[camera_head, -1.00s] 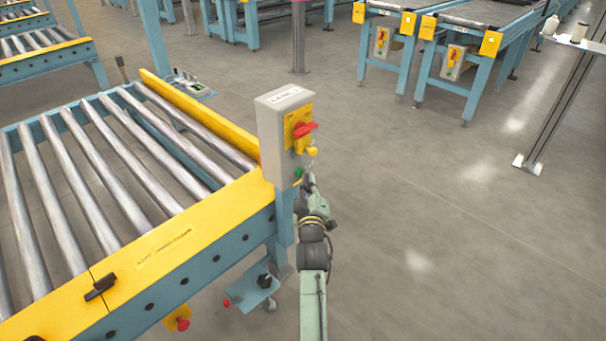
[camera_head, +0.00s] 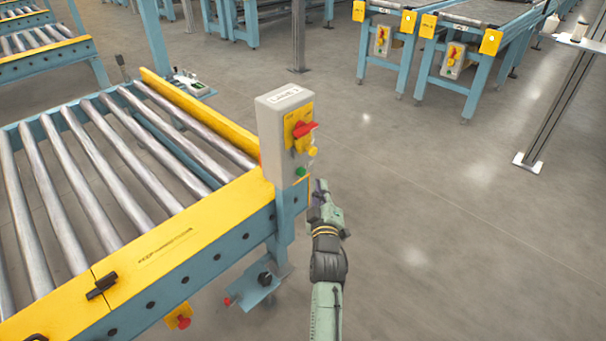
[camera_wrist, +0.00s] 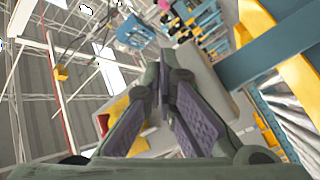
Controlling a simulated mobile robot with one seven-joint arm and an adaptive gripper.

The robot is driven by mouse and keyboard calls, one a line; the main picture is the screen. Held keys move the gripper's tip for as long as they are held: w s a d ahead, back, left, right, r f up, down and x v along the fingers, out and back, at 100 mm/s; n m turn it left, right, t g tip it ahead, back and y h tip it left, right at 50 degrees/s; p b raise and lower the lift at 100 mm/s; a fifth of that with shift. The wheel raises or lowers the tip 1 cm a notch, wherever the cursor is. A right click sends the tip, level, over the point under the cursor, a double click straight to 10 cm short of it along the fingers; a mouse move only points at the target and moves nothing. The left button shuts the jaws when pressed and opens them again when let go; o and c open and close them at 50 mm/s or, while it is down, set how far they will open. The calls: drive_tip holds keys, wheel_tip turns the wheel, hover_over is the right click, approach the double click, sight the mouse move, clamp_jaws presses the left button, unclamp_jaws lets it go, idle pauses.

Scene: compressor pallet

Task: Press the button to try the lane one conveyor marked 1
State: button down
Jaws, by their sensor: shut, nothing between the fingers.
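A grey control box (camera_head: 275,135) stands at the near right corner of the roller conveyor (camera_head: 190,255). The label on its top (camera_head: 287,93) is too blurred to read surely. In the wrist view the shut fingers (camera_wrist: 166,66) cover part of the grey box (camera_wrist: 216,78); the green button is not visible there.
A blue bracket with a black knob (camera_head: 262,285) juts out below the conveyor corner, left of my arm. A red button on a yellow box (camera_head: 180,318) hangs under the front rail. Open floor (camera_head: 440,220) lies to the right. More conveyors (camera_head: 465,45) stand behind.

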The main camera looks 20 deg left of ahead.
drive_tip(key=shift+s+d+b, duration=0.2)
drive_tip(key=shift+d+b, duration=0.05)
drive_tip(key=shift+d, duration=0.25)
drive_tip(key=shift+s+d+b, duration=0.2)
drive_tip(key=shift+d+b, duration=0.05)
drive_tip(key=shift+d, duration=0.25)
